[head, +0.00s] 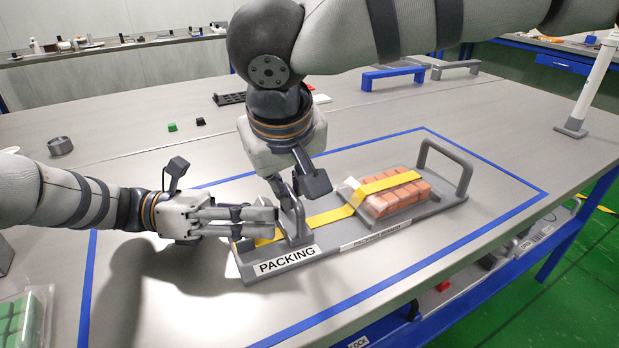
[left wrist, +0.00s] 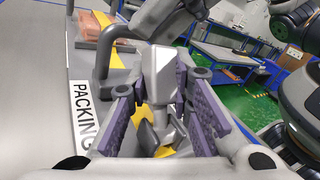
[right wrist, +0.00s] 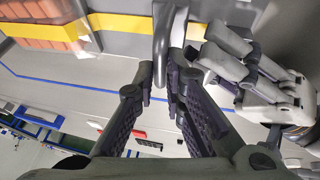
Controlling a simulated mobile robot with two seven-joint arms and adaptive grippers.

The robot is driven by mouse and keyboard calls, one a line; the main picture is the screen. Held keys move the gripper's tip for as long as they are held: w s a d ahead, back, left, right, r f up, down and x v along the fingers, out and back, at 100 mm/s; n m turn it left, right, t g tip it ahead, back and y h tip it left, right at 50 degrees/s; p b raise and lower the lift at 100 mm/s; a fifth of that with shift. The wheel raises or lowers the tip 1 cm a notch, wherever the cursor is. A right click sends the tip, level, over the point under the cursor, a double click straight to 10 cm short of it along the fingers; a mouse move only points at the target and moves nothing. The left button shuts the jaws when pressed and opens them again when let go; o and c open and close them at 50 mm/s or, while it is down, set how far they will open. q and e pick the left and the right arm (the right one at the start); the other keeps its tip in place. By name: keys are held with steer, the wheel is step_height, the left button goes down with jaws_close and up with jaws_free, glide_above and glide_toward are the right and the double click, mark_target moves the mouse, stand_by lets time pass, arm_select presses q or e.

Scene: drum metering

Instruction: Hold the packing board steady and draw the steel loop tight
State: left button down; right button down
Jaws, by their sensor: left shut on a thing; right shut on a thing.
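The grey packing board (head: 340,243) lies on the bench with an upright handle at each end. My right gripper (head: 295,188) comes from above and is shut on the handle near the PACKING label; that handle (right wrist: 161,45) shows between its fingers in the right wrist view. A yellow strap (head: 330,215) runs along the board. My left gripper (head: 272,219) reaches in from the left, beside that handle, at the strap's near end. In the left wrist view a pale metal piece (left wrist: 162,72), apparently the steel loop, is between its fingers, beside yellow strap (left wrist: 148,137). The loop's full shape is hidden.
Orange blocks (head: 410,190) under a clear cover sit on the board, with the strap over them. Blue tape (head: 490,237) outlines the work area. A green-filled tray (head: 25,318) is at the near left. A grey ring (head: 60,146) and small blocks stand farther back.

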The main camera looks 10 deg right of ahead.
arm_select(q)
steer(key=shift+d, duration=0.1)
arm_select(e)
steer(key=shift+s+a, duration=0.1)
steer(key=shift+a, duration=0.15)
steer(key=c, duration=1.7)
jaws_free()
steer(key=shift+o, duration=0.2)
steer(key=v, duration=0.8)
steer(key=shift+d, duration=0.15)
arm_select(q)
steer(key=c, duration=1.4)
jaws_free()
steer(key=shift+o, duration=0.2)
